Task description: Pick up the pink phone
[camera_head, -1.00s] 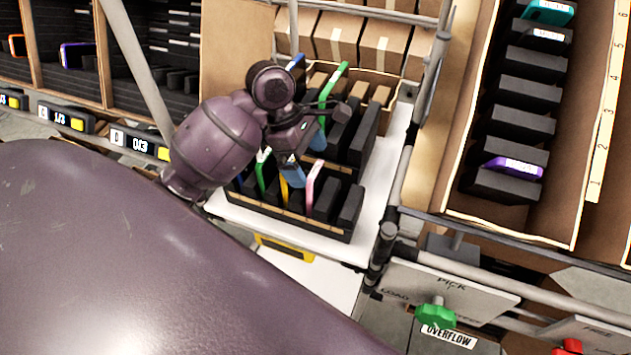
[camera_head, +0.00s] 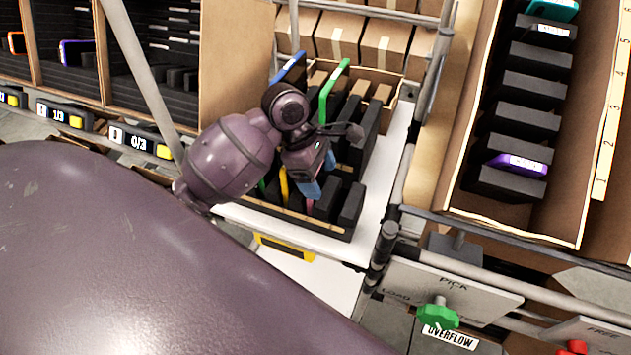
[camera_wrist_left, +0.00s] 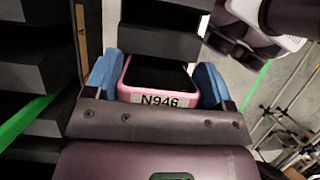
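The pink phone (camera_wrist_left: 160,98), labelled N946, stands in a slotted black rack (camera_head: 290,216) on a white shelf. In the head view only a small sliver of it shows under my left gripper (camera_head: 319,172). In the left wrist view, my left gripper (camera_wrist_left: 159,88) has its blue fingers on either side of the phone, close to its edges. I see no clear gap, and cannot tell whether they press on it. My right gripper is not in view.
A green phone (camera_head: 328,95), a blue phone (camera_head: 290,68) and a yellow one (camera_head: 284,188) stand close by in the racks. Cardboard boxes (camera_head: 337,36) are behind. A carton (camera_head: 450,165) with a purple phone (camera_head: 520,164) is at the right.

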